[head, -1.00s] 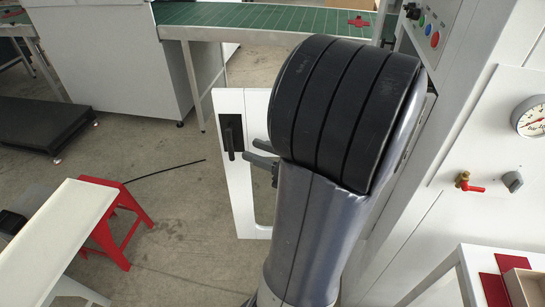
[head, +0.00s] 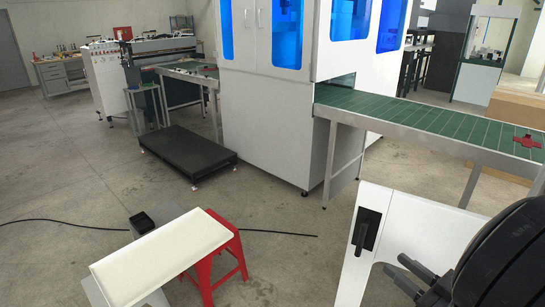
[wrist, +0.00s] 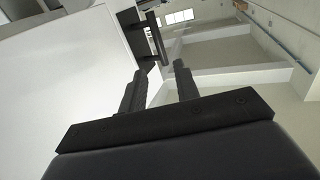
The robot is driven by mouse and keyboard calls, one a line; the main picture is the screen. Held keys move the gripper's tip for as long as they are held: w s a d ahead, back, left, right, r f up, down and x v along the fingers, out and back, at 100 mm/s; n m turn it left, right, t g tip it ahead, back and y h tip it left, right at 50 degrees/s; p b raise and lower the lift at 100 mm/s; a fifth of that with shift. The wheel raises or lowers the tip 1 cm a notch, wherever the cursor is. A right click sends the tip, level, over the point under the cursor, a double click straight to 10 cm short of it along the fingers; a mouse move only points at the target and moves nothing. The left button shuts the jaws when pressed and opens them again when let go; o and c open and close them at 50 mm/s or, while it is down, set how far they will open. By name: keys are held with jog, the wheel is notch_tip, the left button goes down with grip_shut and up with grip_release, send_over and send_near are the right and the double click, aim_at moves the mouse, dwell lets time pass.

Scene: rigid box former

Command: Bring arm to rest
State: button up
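My arm, with its dark rounded casing, fills the lower right corner of the head view. My gripper (head: 412,277) shows there as two dark fingers pointing left, in front of an open white door panel. In the wrist view my gripper (wrist: 158,84) has its two fingers apart with nothing between them. The black door handle (head: 365,231) is to the left of the fingers in the head view, apart from them. A dark handle-like bar (wrist: 156,40) shows beyond the fingertips in the wrist view.
The white door (head: 405,220) stands beside my arm. A green conveyor (head: 420,118) with a red part (head: 527,141) runs behind it. A white-topped bench (head: 160,257), a red stool (head: 226,257) and a black platform (head: 187,155) stand left. The floor between is clear, except for a black cable (head: 265,231).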

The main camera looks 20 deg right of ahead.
aim_at(359, 248)
jog(key=shift+p+x, duration=0.75)
jog(key=shift+x, duration=4.7)
